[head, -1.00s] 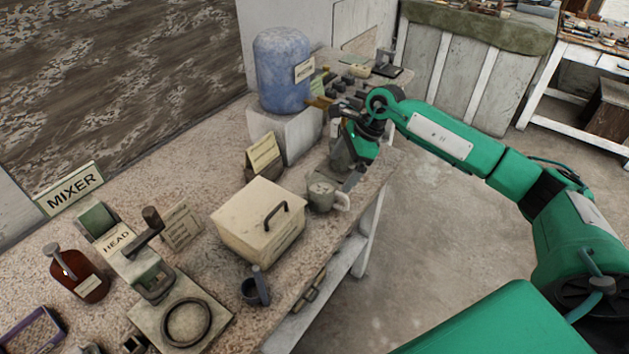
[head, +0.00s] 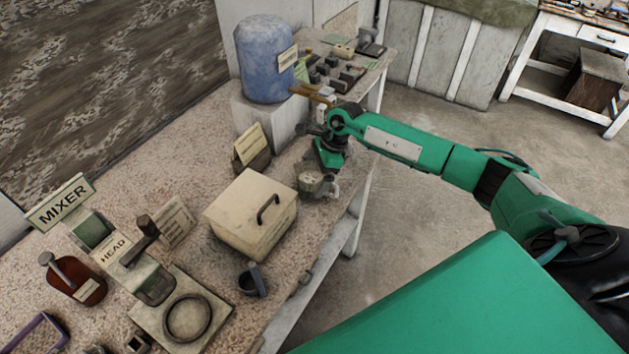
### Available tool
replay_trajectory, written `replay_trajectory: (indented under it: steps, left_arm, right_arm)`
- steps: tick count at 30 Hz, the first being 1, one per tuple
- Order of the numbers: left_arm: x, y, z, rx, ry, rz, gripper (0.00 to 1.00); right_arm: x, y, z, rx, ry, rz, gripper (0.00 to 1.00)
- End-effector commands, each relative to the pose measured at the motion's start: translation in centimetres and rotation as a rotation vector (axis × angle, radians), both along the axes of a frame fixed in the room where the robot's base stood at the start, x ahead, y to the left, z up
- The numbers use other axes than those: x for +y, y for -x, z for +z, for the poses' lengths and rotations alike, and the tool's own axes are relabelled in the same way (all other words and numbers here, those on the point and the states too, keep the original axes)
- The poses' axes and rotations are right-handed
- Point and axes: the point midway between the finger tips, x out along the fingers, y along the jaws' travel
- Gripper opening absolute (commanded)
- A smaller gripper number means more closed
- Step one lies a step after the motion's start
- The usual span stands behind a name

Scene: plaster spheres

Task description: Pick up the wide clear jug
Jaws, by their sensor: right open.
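The wide clear jug (head: 310,183) looks like a small, pale grey, see-through vessel. It stands upright on the speckled counter near its right edge, just right of the cream box. Its handle side points right and is partly confused with my gripper. My right gripper (head: 322,173) reaches down from behind and to the right, close to the jug's far side and rim. Its jaws are open, and nothing is held. Whether a finger touches the jug cannot be told. My left gripper is out of view.
The cream lidded box (head: 235,217) is close left of the jug. A blue barrel (head: 265,60) with a yellow-brown tap stands on a block behind my gripper. A label stand (head: 252,148) is left of it. A dark cup (head: 252,281) stands in front, near the counter edge.

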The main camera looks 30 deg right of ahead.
Motion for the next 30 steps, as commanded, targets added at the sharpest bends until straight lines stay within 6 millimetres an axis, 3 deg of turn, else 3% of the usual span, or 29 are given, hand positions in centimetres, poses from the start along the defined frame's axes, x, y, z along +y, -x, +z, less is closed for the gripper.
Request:
replay_trajectory:
  steps: [1,7,15,24,30]
  left_arm:
    - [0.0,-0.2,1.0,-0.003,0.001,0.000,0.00]
    - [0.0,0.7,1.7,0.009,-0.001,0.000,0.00]
    - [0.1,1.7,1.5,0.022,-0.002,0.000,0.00]
    - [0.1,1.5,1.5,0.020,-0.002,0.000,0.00]
    - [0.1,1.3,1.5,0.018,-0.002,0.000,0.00]
  right_arm:
    - [0.4,0.0,-0.2,0.004,-0.003,0.000,1.00]
    - [1.1,-0.2,-2.6,0.003,-0.001,-0.001,1.00]
    - [1.2,-0.3,-3.0,0.000,0.000,0.000,1.00]
    - [1.2,-0.3,-3.0,0.000,0.000,-0.001,0.41]
    - [1.2,-0.4,-2.9,-0.001,-0.002,0.000,0.39]
